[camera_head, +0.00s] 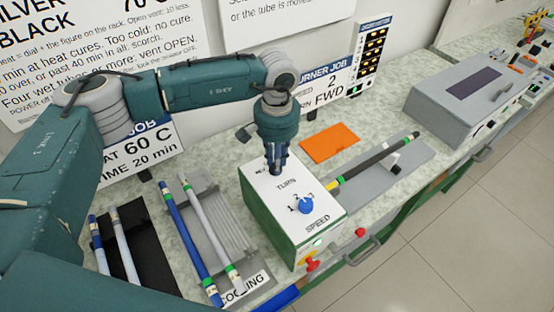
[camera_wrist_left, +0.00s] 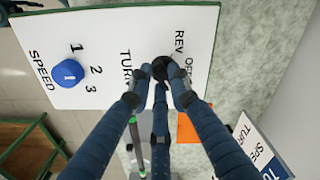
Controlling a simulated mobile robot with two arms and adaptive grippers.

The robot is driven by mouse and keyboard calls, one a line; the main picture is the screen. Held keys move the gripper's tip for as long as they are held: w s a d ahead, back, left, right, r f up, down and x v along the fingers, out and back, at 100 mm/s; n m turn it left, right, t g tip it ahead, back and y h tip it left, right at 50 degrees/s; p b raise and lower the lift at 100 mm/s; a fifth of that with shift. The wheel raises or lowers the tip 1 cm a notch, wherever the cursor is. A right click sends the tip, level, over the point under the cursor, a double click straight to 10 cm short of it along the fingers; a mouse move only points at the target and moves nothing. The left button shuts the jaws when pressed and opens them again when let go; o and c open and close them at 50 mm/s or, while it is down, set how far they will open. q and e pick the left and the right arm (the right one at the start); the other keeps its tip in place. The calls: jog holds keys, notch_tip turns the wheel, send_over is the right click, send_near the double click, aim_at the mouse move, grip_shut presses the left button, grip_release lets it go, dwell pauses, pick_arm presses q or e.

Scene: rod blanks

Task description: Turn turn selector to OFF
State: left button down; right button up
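The turn selector (camera_wrist_left: 161,63) is a small dark knob on the white top of the green-sided box (camera_head: 262,203). It sits beside the printed words TURN and REV OFF in the left wrist view. My left gripper (camera_head: 275,168) points down over the box's far part. In the left wrist view, its three blue fingers (camera_wrist_left: 160,76) come together around the knob and appear to touch it. The fingers hide part of the knob and lettering, so I cannot tell which way it points. My right gripper is in neither view.
The blue speed knob (camera_head: 306,205) is nearer the box's front, with red and yellow buttons on the front face (camera_head: 312,263). A dark rod (camera_head: 375,162) lies on a grey machine to the right. Cooling racks (camera_head: 215,225) with rods stand left. An orange sheet (camera_head: 329,143) lies behind.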

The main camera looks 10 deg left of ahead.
pick_arm(q)
jog(key=shift+f+n+b, duration=0.1)
jog(key=shift+n+b, duration=0.2)
jog(key=shift+b, duration=0.4)
jog(key=n+b, duration=0.3)
jog(key=b, duration=0.1)
jog(key=n+b, duration=0.3)
jog(key=b, duration=0.1)
jog(key=shift+w+f+b, duration=0.1)
jog(key=shift+w+b, duration=0.1)
jog(key=shift+b, duration=0.1)
jog(key=n+b, duration=0.2)
jog(key=n, duration=0.1)
jog(key=shift+w, duration=0.1)
jog(key=shift+r+n+b, duration=0.25)
jog(key=shift+n+b, duration=0.5)
jog(key=shift+n, duration=0.35)
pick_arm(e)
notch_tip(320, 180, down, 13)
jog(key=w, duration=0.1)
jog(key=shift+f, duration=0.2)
pick_arm(q)
jog(key=shift+r, duration=0.1)
jog(key=c, duration=1.6)
grip_release()
